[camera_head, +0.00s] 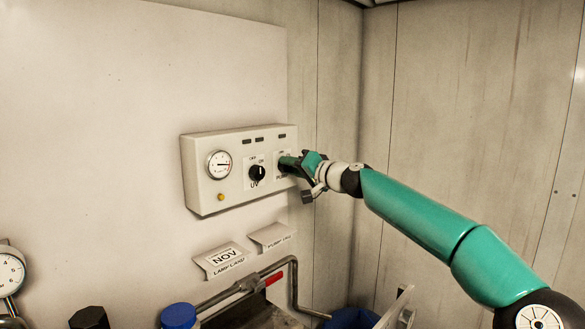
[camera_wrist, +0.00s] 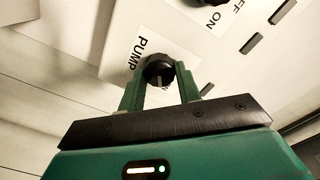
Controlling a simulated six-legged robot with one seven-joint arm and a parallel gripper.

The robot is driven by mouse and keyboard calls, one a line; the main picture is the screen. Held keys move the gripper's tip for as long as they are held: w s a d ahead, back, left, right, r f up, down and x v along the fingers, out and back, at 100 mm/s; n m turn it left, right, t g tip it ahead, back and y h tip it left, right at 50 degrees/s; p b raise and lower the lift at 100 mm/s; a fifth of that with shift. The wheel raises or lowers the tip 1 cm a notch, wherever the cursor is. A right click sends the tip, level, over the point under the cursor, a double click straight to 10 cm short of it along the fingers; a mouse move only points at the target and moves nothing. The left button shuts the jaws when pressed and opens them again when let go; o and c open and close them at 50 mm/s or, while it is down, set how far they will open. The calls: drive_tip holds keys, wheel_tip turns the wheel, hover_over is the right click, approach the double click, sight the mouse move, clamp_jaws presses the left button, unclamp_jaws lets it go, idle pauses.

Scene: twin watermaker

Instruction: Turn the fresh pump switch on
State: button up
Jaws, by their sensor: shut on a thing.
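The pump switch is a black rotary knob (camera_wrist: 159,70) on a white plate marked PUMP, seen in the wrist view. My gripper (camera_wrist: 160,82) has its two green fingers on either side of this knob and is shut on it. In the head view my gripper (camera_head: 288,163) reaches the right end of the white control box (camera_head: 220,170) and hides the pump knob. The pump plate's OFF and ON words are mostly covered, so I cannot read the knob's setting.
A black UV knob (camera_head: 257,173) with OFF and ON marks sits left of the pump switch. A round gauge (camera_head: 219,164) and a yellow button (camera_head: 221,196) are further left. Two label cards (camera_head: 222,260) and pipes (camera_head: 245,284) are below the box. The right wall is bare.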

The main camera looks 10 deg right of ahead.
drive_tip(key=shift+f+m, duration=0.1)
drive_tip(key=shift+m, duration=0.2)
drive_tip(key=o, duration=1)
drive_tip(key=shift+s+d, duration=0.1)
drive_tip(key=v, duration=1.3)
drive_tip(key=shift+s+d, duration=0.2)
